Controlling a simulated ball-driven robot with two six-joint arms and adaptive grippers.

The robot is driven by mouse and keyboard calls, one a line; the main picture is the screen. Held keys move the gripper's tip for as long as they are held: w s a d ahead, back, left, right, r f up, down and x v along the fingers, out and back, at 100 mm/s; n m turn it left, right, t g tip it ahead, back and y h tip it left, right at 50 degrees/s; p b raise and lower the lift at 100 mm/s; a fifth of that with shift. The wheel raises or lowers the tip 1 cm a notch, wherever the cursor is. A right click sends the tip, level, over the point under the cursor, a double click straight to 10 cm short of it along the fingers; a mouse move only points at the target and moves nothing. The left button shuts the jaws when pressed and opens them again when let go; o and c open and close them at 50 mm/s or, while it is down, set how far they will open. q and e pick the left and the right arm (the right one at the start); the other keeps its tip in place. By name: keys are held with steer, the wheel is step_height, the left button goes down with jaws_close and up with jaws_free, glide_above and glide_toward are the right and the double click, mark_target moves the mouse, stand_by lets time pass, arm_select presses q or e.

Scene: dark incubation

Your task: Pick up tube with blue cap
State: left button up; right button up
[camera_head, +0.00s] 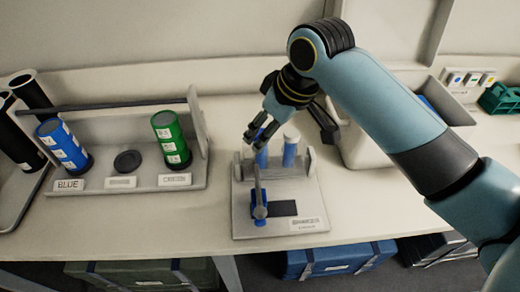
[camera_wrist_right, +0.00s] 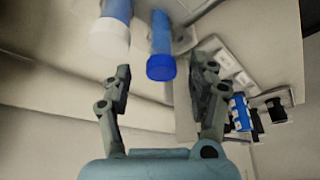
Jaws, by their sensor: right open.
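The tube with the blue cap (camera_head: 262,154) stands in the shaker (camera_head: 248,222), partly hidden by a finger of my right gripper (camera_head: 289,128). Beside it on the right stands a blue tube with a white cap (camera_head: 290,150). In the right wrist view the blue cap (camera_wrist_right: 161,67) shows between and beyond the fingertips of my open right gripper (camera_wrist_right: 163,78). The white-capped tube (camera_wrist_right: 110,35) lies to its left there. Nothing is held in the right gripper; whether a finger touches a tube I cannot tell. My left gripper is not in view.
A rack (camera_head: 122,182) at the left holds a blue cylinder (camera_head: 64,146) and a green cylinder (camera_head: 172,140), with a dark round spot between. A blue lever (camera_head: 259,205) stands at the shaker's front. A pale bin (camera_head: 362,150) is right of the shaker. Counter between rack and shaker is clear.

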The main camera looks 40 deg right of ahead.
steer(key=shift+p+x, duration=0.35)
steer(key=shift+x, duration=1.65)
steer(key=shift+a, duration=0.1)
jaws_close()
